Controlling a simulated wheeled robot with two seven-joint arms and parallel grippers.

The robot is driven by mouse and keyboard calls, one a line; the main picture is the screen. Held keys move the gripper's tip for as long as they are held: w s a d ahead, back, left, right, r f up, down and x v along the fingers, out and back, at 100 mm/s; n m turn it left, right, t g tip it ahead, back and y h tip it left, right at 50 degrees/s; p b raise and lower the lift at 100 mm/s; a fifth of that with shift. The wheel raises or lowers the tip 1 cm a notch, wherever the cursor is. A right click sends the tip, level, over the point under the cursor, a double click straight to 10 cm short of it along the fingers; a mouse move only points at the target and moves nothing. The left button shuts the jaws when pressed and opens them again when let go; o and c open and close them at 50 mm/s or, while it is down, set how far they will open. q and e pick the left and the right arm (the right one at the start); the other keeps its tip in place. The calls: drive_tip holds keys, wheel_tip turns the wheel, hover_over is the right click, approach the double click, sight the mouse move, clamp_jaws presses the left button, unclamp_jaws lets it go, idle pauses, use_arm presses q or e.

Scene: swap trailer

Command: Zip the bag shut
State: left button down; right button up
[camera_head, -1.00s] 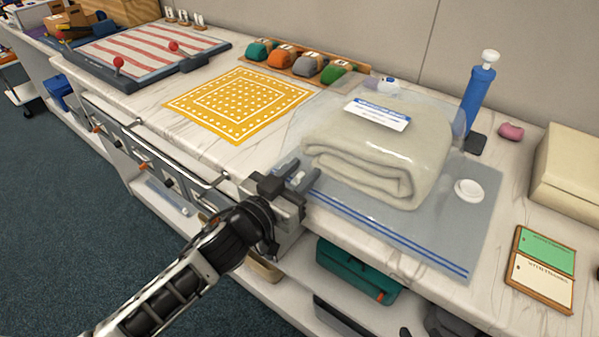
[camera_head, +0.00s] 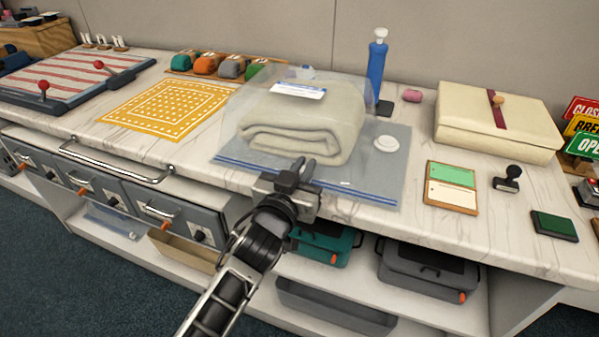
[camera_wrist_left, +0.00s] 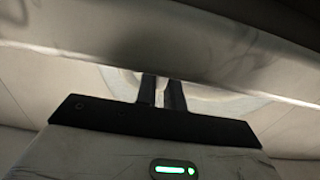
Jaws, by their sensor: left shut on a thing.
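The clear bag (camera_head: 385,160) lies flat on the counter's front edge with a folded cream blanket (camera_head: 305,125) in it. Its blue zip strip (camera_head: 355,198) runs along the front edge. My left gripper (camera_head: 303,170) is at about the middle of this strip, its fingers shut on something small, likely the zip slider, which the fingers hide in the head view. In the left wrist view a pale bit shows between the two dark fingers (camera_wrist_left: 162,92). My right gripper is not in view.
A blue pump (camera_head: 377,68) stands behind the bag, with a white round cap (camera_head: 387,144) on the bag's right side. A yellow patterned mat (camera_head: 165,108) lies left. A green and cream card board (camera_head: 451,187) lies right. Drawer handles (camera_head: 115,165) stick out below the counter.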

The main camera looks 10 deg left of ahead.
use_arm(q)
drive_tip(key=shift+d, duration=0.2)
drive_tip(key=shift+w, duration=0.1)
drive_tip(key=c, duration=1.5)
unclamp_jaws()
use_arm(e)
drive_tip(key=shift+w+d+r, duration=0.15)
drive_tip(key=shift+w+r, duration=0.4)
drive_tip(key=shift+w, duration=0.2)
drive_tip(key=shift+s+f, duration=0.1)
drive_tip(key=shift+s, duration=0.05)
